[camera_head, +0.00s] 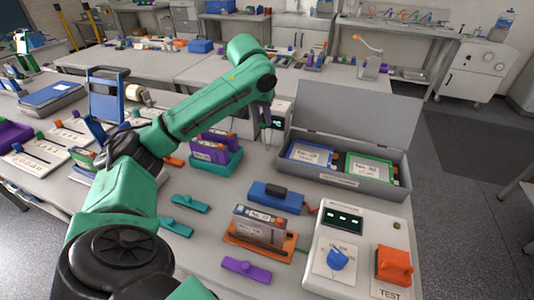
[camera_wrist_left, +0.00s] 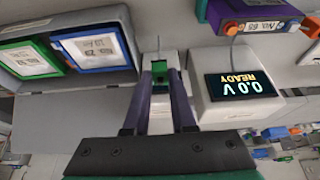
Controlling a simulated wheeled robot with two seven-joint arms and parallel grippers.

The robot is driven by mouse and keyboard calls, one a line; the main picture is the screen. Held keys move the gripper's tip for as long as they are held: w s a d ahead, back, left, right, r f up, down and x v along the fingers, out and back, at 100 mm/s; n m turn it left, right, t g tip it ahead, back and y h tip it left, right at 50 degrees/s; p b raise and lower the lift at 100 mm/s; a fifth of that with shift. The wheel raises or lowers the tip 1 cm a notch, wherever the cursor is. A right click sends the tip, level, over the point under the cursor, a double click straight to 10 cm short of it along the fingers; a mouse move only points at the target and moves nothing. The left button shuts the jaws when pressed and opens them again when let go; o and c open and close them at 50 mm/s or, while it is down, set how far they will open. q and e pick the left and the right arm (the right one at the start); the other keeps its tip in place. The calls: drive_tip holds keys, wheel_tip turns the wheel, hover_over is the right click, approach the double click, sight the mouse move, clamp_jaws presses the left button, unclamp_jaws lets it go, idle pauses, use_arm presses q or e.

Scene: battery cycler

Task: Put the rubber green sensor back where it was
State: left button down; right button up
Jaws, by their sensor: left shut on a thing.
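My left gripper (camera_head: 266,122) reaches over the back of the bench, beside the meter with a lit display (camera_head: 279,122). In the left wrist view its two fingers (camera_wrist_left: 160,80) are closed together on a small green piece, the green sensor (camera_wrist_left: 158,75). A pale holder with a thin cable (camera_wrist_left: 168,58) is right behind the sensor; I cannot tell whether they touch. The meter display (camera_wrist_left: 245,86) reads 0.0 V READY, upside down in this view. In the head view the sensor is hidden by the gripper. My right gripper is not in view.
An open grey case (camera_head: 340,182) with blue-framed and green-framed panels stands right of the gripper. A teal tray with purple modules (camera_head: 215,160) is to the left. In front are a blue block (camera_head: 275,197), an orange-based module (camera_head: 258,228) and a test panel (camera_head: 360,250).

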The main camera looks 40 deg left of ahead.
use_arm(q)
approach(266, 158)
drive_tip(key=x, duration=0.5)
drive_tip(key=shift+w, duration=0.1)
drive_tip(key=shift+f, duration=0.5)
drive_tip(key=c, duration=0.7)
unclamp_jaws()
drive_tip(key=shift+c, duration=0.2)
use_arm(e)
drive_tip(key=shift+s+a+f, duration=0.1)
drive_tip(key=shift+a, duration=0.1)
use_arm(q)
drive_tip(key=v, duration=1.2)
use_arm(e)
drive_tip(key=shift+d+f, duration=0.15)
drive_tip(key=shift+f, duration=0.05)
